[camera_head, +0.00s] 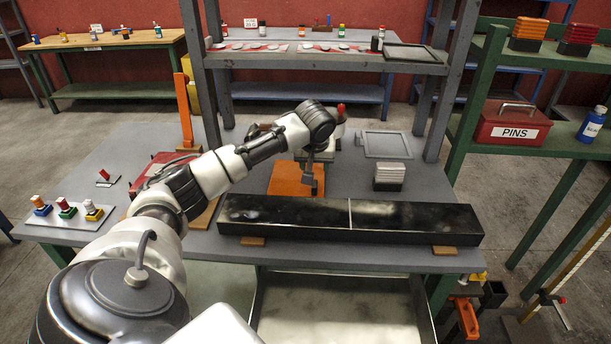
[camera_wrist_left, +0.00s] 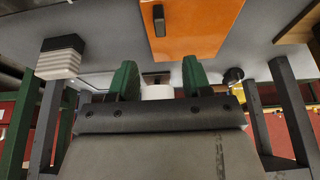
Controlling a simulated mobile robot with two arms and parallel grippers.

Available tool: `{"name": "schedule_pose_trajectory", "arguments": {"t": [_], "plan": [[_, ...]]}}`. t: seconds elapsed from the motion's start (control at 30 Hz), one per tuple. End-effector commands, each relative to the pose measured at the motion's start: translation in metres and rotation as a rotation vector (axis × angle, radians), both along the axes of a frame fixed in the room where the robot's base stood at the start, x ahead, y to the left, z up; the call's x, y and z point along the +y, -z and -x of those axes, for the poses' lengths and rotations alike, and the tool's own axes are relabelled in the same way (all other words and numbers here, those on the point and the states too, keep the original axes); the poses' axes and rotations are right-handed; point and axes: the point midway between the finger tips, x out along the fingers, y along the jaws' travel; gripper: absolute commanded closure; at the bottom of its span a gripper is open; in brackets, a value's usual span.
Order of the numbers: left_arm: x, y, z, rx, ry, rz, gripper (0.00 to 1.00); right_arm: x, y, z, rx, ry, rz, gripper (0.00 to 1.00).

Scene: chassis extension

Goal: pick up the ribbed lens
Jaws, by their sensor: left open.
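The only ribbed piece on the workbench is a small block (camera_head: 389,172) with pale ribs above a dark base, right of centre; I cannot tell for sure that it is the ribbed lens. It also shows at upper left in the left wrist view (camera_wrist_left: 60,58). My left gripper (camera_wrist_left: 160,80) is open, its two green fingers apart with nothing held. In the head view its dark hand (camera_head: 312,172) hangs near the right edge of an orange plate (camera_head: 286,180), to the left of the ribbed block and apart from it. My right gripper is not in view.
A long dark beam (camera_head: 400,217) lies across the bench front on wooden blocks. A grey tray (camera_head: 387,143) lies behind the ribbed block. Grey shelf posts (camera_head: 440,110) stand at the back. Orange and red ribbed stacks (camera_head: 528,31) sit on the green rack at right.

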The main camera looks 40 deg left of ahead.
Motion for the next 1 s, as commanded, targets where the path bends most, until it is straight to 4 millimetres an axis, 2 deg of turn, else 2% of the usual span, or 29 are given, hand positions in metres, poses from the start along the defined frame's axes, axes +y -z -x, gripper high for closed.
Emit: {"name": "schedule_pose_trajectory", "arguments": {"t": [0.07,0.4,0.63,0.8,1.0], "plan": [[0.001,0.011,-0.001,0.001,0.0,0.0,0.51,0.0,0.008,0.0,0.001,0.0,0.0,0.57],[0.012,0.053,-0.014,0.002,-0.001,0.001,0.51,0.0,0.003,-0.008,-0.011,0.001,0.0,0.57],[0.016,0.07,-0.016,0.003,0.0,0.0,0.51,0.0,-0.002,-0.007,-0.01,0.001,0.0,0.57],[0.022,0.097,-0.019,0.001,-0.002,0.002,0.51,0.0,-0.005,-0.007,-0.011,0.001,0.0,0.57],[0.025,0.11,-0.023,0.0,0.001,0.0,0.51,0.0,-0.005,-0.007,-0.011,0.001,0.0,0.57]]}}
